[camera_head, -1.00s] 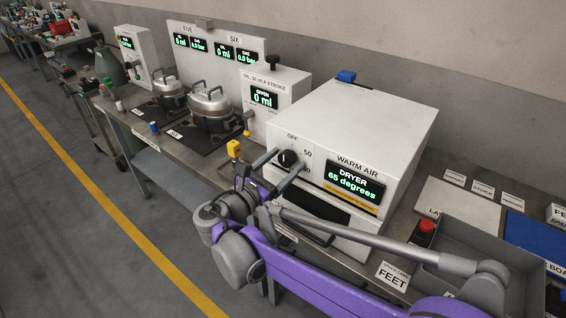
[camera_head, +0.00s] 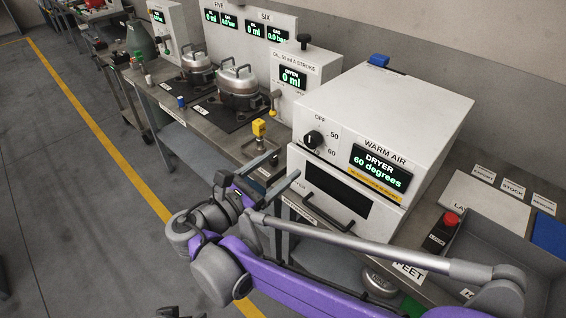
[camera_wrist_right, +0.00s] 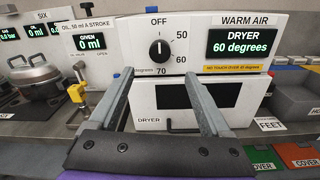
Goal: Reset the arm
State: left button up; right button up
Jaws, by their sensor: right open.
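My right gripper (camera_head: 284,168) is open and empty in front of the warm air dryer (camera_head: 392,108), a white box. Its fingers stand apart below and in front of the dial knob (camera_head: 313,140), clear of it in the head view. In the right wrist view the open fingers (camera_wrist_right: 157,75) frame the black knob (camera_wrist_right: 159,50) with nothing between them. The dryer display (camera_head: 380,168) reads 60 degrees. My purple right arm (camera_head: 285,272) reaches across from the lower right. My left gripper cannot be made out.
The dryer door with its dark handle (camera_head: 342,213) is close by the gripper. A yellow-topped fitting (camera_head: 259,128), two metal pots and the oil dispenser (camera_head: 303,85) stand to the left. A red button box (camera_head: 443,229) and grey tray are right. The aisle floor is free.

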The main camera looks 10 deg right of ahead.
dwell(0.3)
jog(key=s+d+f+m+g+y+p, duration=0.1)
jog(key=s+d+f+m+g+y, duration=0.25)
jog(key=d, duration=0.35)
jog(key=s+d+f+m+g+y+p, duration=0.2)
jog(key=s+d+f+m, duration=0.2)
jog(key=d+f+m, duration=0.15)
jog(key=s+f+m+y+p, duration=0.1)
jog(key=s+f+m+y, duration=0.2)
jog(key=s+m, duration=0.3)
jog(key=s+f+m+y+p, duration=0.1)
jog(key=s+f+m+y, duration=0.2)
jog(key=m, duration=0.6)
jog(key=s+y, duration=0.2)
jog(key=s, duration=0.1)
jog(key=shift+s+a+f, duration=0.15)
jog(key=shift+a+f, duration=0.25)
jog(key=shift+g+y, duration=0.25)
